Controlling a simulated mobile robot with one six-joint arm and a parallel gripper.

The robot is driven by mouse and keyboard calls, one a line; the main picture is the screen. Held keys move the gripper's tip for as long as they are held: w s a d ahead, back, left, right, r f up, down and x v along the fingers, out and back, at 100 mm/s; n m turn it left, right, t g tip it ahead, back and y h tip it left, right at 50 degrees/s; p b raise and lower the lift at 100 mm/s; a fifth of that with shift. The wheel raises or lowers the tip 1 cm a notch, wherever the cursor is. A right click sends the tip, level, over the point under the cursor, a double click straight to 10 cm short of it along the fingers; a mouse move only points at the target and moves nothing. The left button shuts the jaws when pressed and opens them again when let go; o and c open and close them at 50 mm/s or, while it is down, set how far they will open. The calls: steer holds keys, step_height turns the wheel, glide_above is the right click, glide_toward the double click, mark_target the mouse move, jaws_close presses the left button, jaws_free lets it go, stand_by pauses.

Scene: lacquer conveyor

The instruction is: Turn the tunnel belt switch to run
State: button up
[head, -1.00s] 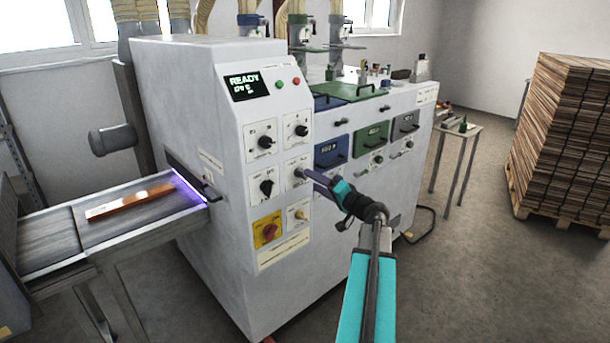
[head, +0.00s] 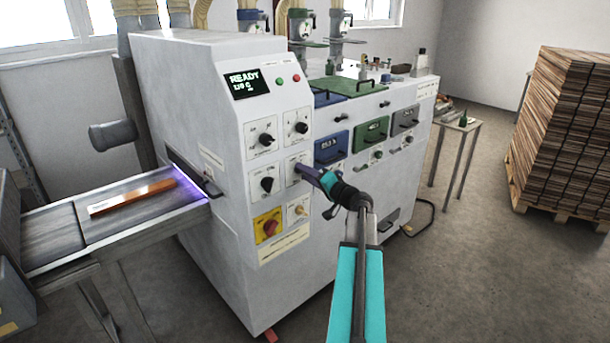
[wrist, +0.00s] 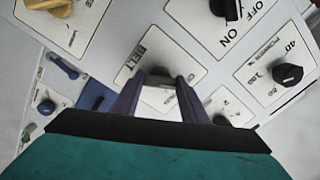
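The tunnel belt switch is a small dark knob on a white plate marked BELT (wrist: 132,70) in the wrist view. In the head view this plate (head: 291,165) is on the sloped front of the white machine, right of another black knob. My gripper (wrist: 160,80) has its two purple fingers apart, one on each side of the knob. In the head view my gripper (head: 303,171) reaches the plate from the right. Its fingers hide most of the knob, so its setting is not readable. I cannot tell whether the fingers press on it.
Black knobs (head: 264,139) surround the plate closely, with a red knob on a yellow plate (head: 268,226) below. A display (head: 247,83) reads READY. An orange-brown board (head: 131,198) lies on the feed belt (head: 92,228) at left.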

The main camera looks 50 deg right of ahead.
steer(key=c, duration=0.4)
steer(key=shift+o, duration=0.2)
steer(key=shift+a, duration=0.15)
